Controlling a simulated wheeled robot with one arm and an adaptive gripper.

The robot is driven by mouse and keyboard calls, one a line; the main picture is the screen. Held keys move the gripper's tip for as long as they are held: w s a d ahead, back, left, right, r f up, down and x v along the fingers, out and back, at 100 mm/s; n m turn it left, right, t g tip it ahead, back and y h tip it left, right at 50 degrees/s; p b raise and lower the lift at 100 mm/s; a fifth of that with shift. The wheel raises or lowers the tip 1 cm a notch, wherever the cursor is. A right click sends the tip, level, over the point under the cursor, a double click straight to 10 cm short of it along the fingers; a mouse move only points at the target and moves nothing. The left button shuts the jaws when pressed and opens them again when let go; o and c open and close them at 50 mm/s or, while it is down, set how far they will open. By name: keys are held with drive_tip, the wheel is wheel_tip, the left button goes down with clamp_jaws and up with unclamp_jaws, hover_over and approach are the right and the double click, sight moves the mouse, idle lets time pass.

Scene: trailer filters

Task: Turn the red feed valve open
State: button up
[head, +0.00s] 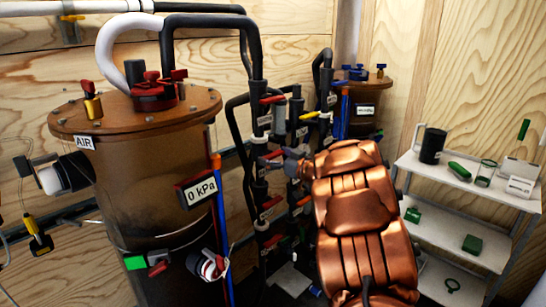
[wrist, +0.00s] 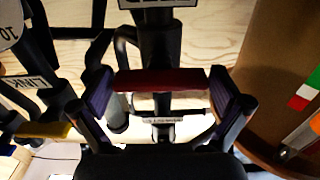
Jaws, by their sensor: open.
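The red feed valve handle (wrist: 165,80) lies crosswise between the two fingers of my gripper (wrist: 158,90) in the wrist view. Its ends come close to the purple finger pads; whether they touch, I cannot tell. The fingers are spread wide and not closed on it. In the head view, my gripper (head: 292,158) is at the black pipework, beside a small red handle (head: 271,154), and my copper arm hides much of what is behind. The pipe label (wrist: 155,3) near the handle is cut off in the wrist view.
A brown tank (head: 150,200) with a gauge reading 0 kPa (head: 200,189) stands left of the pipes. Other valves crowd close by, including a yellow handle (wrist: 55,131). A second tank (head: 375,90) is behind, and a white shelf (head: 465,180) stands right.

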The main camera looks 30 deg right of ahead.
drive_tip(key=c, duration=0.8)
drive_tip(key=shift+n, duration=0.4)
drive_tip(key=n+b, duration=0.2)
drive_tip(key=n, duration=0.2)
drive_tip(key=shift+f, duration=0.15)
drive_tip(key=n+b, duration=0.3)
drive_tip(key=n, duration=0.1)
drive_tip(key=shift+a, duration=0.1)
drive_tip(key=n+b, duration=0.3)
drive_tip(key=n, duration=0.1)
drive_tip(key=shift+f, duration=0.1)
drive_tip(key=n+b, duration=0.3)
drive_tip(key=n, duration=0.2)
drive_tip(key=shift+b, duration=0.35)
drive_tip(key=shift+r, duration=0.2)
